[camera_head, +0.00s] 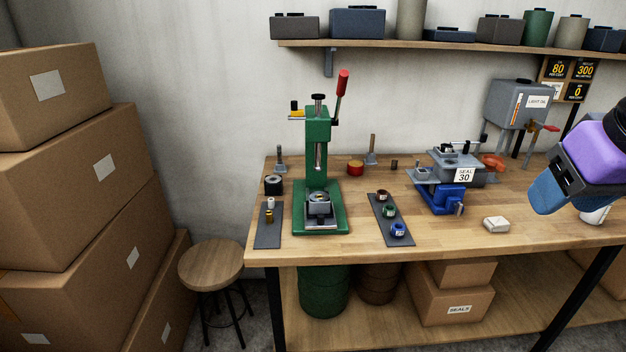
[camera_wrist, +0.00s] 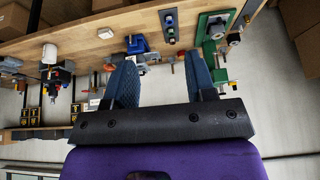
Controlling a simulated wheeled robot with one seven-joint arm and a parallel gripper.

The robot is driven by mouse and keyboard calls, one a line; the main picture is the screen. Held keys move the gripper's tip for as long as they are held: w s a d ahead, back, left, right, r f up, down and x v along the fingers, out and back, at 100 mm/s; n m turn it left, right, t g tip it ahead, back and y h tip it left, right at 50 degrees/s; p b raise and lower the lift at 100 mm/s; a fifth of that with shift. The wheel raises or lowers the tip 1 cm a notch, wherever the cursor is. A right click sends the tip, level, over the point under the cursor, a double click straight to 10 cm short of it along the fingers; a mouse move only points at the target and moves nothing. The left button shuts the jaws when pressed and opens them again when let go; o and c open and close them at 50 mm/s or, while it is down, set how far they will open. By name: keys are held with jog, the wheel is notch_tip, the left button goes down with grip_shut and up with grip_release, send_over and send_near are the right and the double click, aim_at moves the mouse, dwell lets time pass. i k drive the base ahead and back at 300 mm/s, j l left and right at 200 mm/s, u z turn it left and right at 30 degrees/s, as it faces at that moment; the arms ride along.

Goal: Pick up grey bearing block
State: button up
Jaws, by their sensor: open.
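A grey bearing block (camera_head: 319,205) with a round opening on top sits on the base of the green press (camera_head: 318,170), under its ram. In the wrist view the green press (camera_wrist: 209,48) shows upside down at the upper right, with a small grey block (camera_wrist: 217,29) on its base. My gripper (camera_head: 548,198) is at the right of the head view, above the right part of the bench and well away from the press. In the wrist view its two blue fingers (camera_wrist: 160,75) stand apart with nothing held between them.
A dark strip (camera_head: 384,222) carries several coloured rings. A white block (camera_head: 496,224) lies near the front edge. The wall shelf (camera_head: 400,43) hangs above. A stool (camera_head: 211,262) and cardboard boxes (camera_head: 75,180) stand left.

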aim_at(317, 206)
jog(key=i+j, duration=0.8)
jog(key=j, duration=0.1)
